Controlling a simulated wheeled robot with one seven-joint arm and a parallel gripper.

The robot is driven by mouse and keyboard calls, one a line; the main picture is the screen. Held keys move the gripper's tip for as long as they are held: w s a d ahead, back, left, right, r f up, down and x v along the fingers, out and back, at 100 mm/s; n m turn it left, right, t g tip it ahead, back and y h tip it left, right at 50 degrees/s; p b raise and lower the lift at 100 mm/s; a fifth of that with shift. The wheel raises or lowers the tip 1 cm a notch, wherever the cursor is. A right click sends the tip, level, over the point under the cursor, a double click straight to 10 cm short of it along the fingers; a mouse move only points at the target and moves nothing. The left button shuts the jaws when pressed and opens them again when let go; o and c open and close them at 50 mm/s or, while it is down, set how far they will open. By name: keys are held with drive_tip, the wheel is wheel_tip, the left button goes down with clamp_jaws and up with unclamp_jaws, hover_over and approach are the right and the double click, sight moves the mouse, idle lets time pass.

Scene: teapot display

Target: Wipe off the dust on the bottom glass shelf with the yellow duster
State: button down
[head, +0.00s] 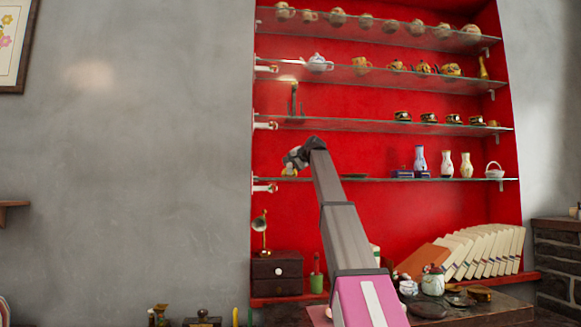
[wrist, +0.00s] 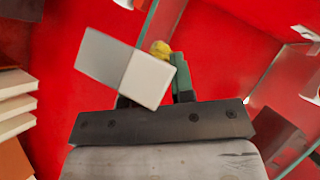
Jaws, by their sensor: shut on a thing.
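The bottom glass shelf (head: 415,180) is the lowest of several glass shelves in the red alcove. My gripper (head: 293,160) is at the left part of this shelf, at about its height. It is shut on the yellow duster (wrist: 160,48), of which only a small yellow part shows beyond the jaws in the wrist view. A grey and white block covers much of the jaws there, and I cannot tell how the duster is gripped. I cannot tell whether the duster touches the glass.
Another glass shelf (head: 350,123) is close above my gripper. Below are a brass horn-like object (head: 260,228), a dark drawer box (head: 277,268) and leaning books (head: 490,250).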

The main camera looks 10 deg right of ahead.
drive_tip(key=shift+f, duration=0.4)
drive_tip(key=shift+d, duration=0.1)
drive_tip(key=d, duration=1)
drive_tip(key=shift+d, duration=0.3)
idle(0.8)
drive_tip(key=d, duration=0.3)
drive_tip(key=shift+d, duration=0.2)
drive_tip(key=shift+a, duration=7.15)
drive_tip(key=shift+f, duration=0.1)
